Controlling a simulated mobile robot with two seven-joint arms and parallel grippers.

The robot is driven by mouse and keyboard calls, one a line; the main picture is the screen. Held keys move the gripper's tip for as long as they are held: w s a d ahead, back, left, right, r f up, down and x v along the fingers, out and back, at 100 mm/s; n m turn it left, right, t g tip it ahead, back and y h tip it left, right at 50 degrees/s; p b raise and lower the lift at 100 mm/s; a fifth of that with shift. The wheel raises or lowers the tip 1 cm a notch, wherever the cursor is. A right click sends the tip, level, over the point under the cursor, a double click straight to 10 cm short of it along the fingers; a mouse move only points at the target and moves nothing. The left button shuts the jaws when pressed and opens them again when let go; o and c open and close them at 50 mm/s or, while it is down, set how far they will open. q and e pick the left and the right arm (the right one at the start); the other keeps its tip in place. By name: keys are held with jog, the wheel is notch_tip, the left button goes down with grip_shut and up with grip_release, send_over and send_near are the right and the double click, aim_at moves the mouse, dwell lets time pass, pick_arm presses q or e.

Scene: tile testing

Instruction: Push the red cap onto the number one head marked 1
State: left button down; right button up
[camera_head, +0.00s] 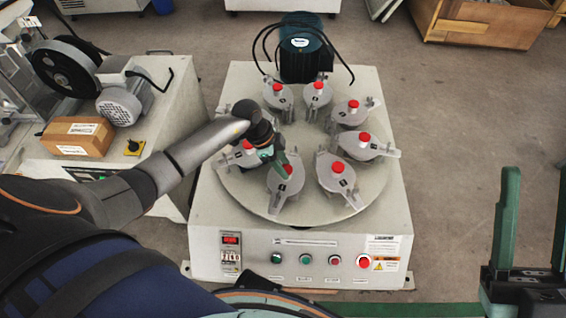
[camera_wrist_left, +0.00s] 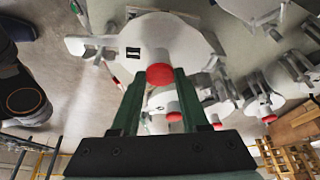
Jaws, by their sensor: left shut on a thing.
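My left gripper (camera_head: 283,166) reaches over the turntable to the front grey head (camera_head: 284,190). Its green fingers, also in the left wrist view (camera_wrist_left: 160,82), are shut on a red cap (camera_wrist_left: 160,74). The cap shows partly between the fingers in the head view (camera_head: 287,170). It is at the top of the round grey head (camera_wrist_left: 165,38), which has a small dark label (camera_wrist_left: 133,52) too small to read. I cannot tell how far the cap is seated. My right gripper (camera_head: 532,220) is open and empty at the right edge.
Several similar red-capped heads, such as one at the right (camera_head: 338,180), ring the round turntable (camera_head: 372,202) closely. A dark motor with cables (camera_head: 302,55) stands behind. The front panel (camera_head: 300,258) has buttons. A bench with a cardboard box (camera_head: 77,137) is at left.

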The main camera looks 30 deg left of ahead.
dwell(0.3)
pick_arm(q)
grip_release()
dwell(0.5)
